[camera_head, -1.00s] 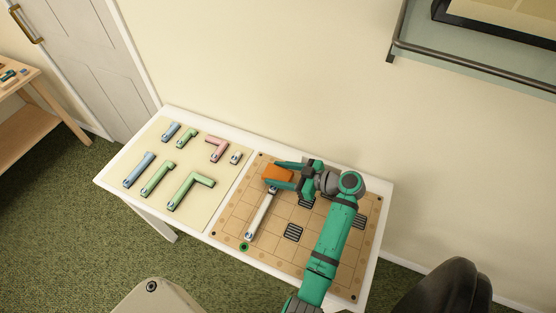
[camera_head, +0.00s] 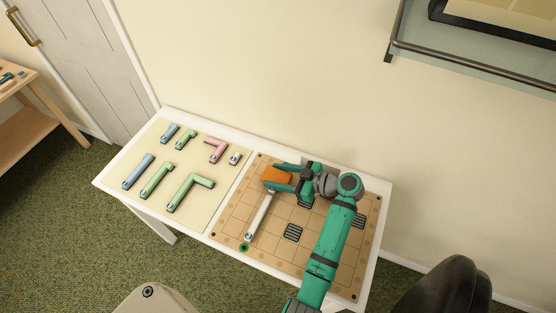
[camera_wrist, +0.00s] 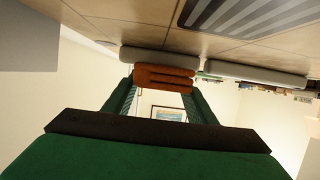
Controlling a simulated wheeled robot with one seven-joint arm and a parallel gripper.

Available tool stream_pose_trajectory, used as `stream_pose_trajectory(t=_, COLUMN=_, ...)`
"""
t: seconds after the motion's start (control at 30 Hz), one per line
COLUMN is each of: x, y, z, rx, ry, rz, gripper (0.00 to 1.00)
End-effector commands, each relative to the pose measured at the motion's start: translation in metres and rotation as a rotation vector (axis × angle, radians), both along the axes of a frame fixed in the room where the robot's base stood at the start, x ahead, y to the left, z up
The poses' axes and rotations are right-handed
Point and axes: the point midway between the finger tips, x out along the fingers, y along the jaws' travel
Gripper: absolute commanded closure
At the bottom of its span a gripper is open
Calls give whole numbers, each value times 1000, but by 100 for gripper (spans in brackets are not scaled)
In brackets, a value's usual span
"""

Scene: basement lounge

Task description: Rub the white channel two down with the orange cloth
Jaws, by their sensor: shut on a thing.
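The white channel (camera_head: 259,216) lies on the tan gridded board, long and slim, with a small dark-ringed end at the front. My gripper (camera_head: 274,174) is at its far end, with its green fingers shut on the folded orange cloth (camera_head: 276,175). The cloth sits at or just over that far end; I cannot tell whether it touches. In the wrist view the cloth (camera_wrist: 163,79) is between the green fingers, close against a pale rounded bar (camera_wrist: 159,58). A second pale bar (camera_wrist: 256,73) shows to its right.
The board (camera_head: 228,220) has several dark slotted grates (camera_head: 293,232) and a green ring (camera_head: 244,247) near its front edge. A cream mat (camera_head: 145,185) at left holds blue, green, pink and white pieces. A wall shelf (camera_head: 470,60) hangs at upper right.

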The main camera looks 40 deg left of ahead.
Motion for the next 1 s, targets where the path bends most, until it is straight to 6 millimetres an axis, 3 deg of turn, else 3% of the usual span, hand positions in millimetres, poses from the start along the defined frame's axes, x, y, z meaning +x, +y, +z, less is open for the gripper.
stream_pose_trajectory(t=0.2, x=1, y=2, z=1, rx=-1, ry=2, rz=0, gripper=71)
stream_pose_trajectory(t=0.3, x=1, y=2, z=18, rx=0, ry=-1, rz=2, gripper=71)
stream_pose_trajectory(t=1.0, x=1, y=3, z=60, rx=1, ry=-1, rz=3, gripper=71)
